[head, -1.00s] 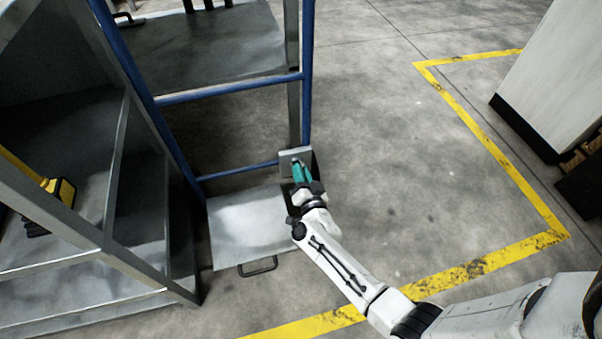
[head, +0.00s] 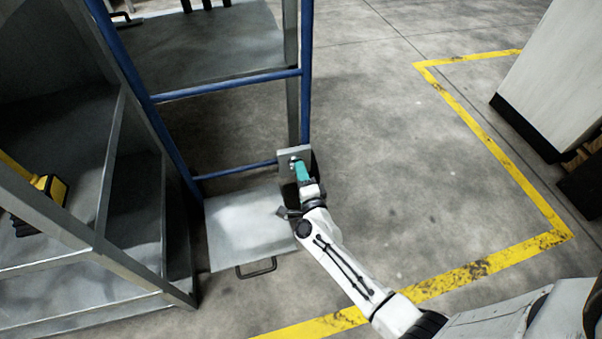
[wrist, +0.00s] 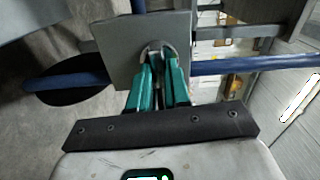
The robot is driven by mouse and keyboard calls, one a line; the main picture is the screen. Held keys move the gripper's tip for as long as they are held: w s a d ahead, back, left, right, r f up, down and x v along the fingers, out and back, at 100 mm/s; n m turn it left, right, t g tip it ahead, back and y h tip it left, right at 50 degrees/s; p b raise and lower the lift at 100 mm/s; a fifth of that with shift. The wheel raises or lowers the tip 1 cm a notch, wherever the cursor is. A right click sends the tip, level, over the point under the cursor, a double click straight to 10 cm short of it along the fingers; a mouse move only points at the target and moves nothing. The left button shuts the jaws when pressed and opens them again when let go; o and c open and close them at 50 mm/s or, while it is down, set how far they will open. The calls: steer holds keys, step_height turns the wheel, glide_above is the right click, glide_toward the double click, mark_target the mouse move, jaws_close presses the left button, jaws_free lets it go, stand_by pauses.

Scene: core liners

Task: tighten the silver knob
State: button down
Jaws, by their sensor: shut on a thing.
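The silver knob (wrist: 157,47) sits on a square grey plate (wrist: 120,45), which is fixed near a blue rail. My gripper (wrist: 158,68), with its teal fingers, is shut on the knob in the wrist view. The fingertips cover most of the knob, and only its rounded edge shows. In the head view, my gripper (head: 298,168) reaches the plate (head: 285,156) at the lower right corner of the blue frame. The knob is small there and partly hidden by the fingers.
Grey shelving (head: 100,200) holding a yellow tool (head: 48,187) stands at left. Open floor with yellow lines (head: 500,160) lies to the right.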

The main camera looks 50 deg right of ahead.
steer(key=shift+f+m, duration=0.1)
steer(key=shift+m, duration=0.4)
steer(key=shift+s, duration=0.1)
steer(key=c, duration=1.1)
jaws_free()
steer(key=p+v, duration=0.3)
steer(key=v, duration=0.7)
steer(key=shift+s+a, duration=0.3)
